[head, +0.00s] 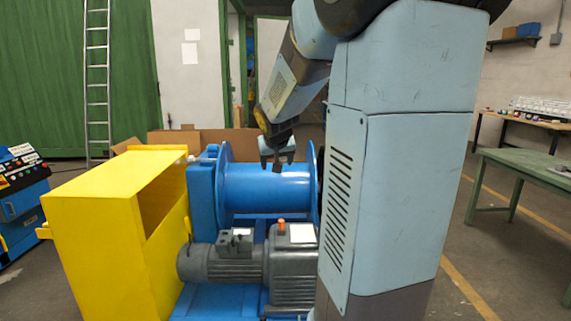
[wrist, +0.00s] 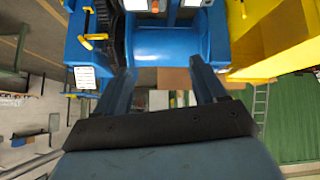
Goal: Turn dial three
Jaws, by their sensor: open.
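I cannot make out any numbered dial in either view. A blue control console (head: 20,195) with coloured buttons on its sloped top stands at the left edge of the head view; its controls are too small to tell apart. My gripper (head: 277,163) is above the blue winch drum (head: 265,188), pointing down. In the wrist view my gripper (wrist: 162,66) has its two fingers spread apart with nothing between them, and the drum (wrist: 165,42) lies beyond the fingertips.
A yellow guard box (head: 95,215) stands left of the drum, with a grey motor (head: 225,262) in front. My arm column blocks the right centre of the head view. A green table (head: 530,170) is at right, a ladder (head: 97,80) at back left. Open floor lies between console and guard.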

